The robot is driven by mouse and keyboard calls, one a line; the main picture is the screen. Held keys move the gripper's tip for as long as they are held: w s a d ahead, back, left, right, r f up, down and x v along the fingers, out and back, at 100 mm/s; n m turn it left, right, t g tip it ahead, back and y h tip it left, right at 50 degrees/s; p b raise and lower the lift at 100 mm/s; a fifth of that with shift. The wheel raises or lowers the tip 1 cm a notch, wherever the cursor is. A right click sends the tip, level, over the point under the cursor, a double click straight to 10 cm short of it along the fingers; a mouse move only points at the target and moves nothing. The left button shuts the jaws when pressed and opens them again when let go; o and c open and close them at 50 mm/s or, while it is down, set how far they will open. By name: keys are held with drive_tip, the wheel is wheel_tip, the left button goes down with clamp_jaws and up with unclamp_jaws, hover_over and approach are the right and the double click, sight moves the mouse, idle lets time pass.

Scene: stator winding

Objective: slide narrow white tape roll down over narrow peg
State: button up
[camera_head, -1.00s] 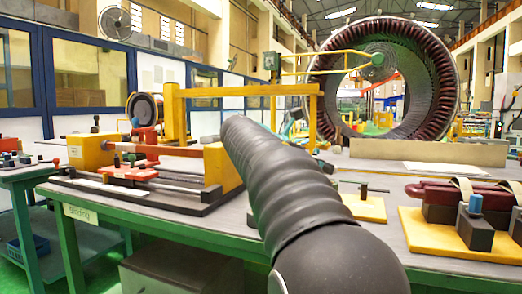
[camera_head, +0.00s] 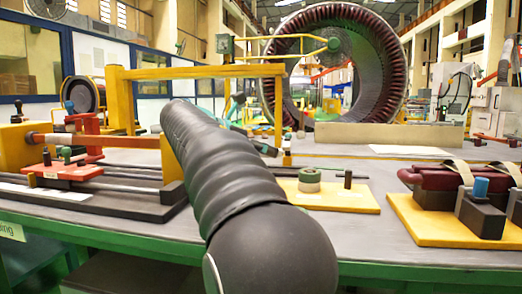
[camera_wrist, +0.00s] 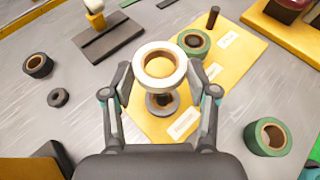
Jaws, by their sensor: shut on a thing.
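In the wrist view a narrow white tape roll (camera_wrist: 139,66) sits level between the two fingers of my gripper (camera_wrist: 160,78), which is shut on its sides. A tan core shows inside its ring. A dark round piece (camera_wrist: 162,103) shows just beyond the roll; I cannot tell whether it touches it. The yellow peg board (camera_wrist: 245,60) lies below. It bears a green roll (camera_wrist: 194,42) and a bare dark narrow peg (camera_wrist: 213,18), beyond and right of the white roll. In the head view my arm hides the gripper and white roll; the peg (camera_head: 348,180) stands right of the green roll.
Loose dark rolls (camera_wrist: 38,65) lie left and a green roll (camera_wrist: 268,137) lies right in the wrist view. A dark stand (camera_wrist: 108,40) is at the upper left. In the head view a yellow board with red coil (camera_head: 440,180) is right of the peg board.

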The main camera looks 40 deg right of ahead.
drive_tip(key=shift+f+b, duration=1.85)
drive_tip(key=shift+b, duration=0.1)
drive_tip(key=shift+f+b, duration=0.35)
drive_tip(key=shift+f, duration=0.65)
drive_tip(key=o, duration=1.1)
drive_tip(key=shift+o, duration=0.2)
drive_tip(key=shift+a, duration=0.1)
drive_tip(key=v, duration=1.2)
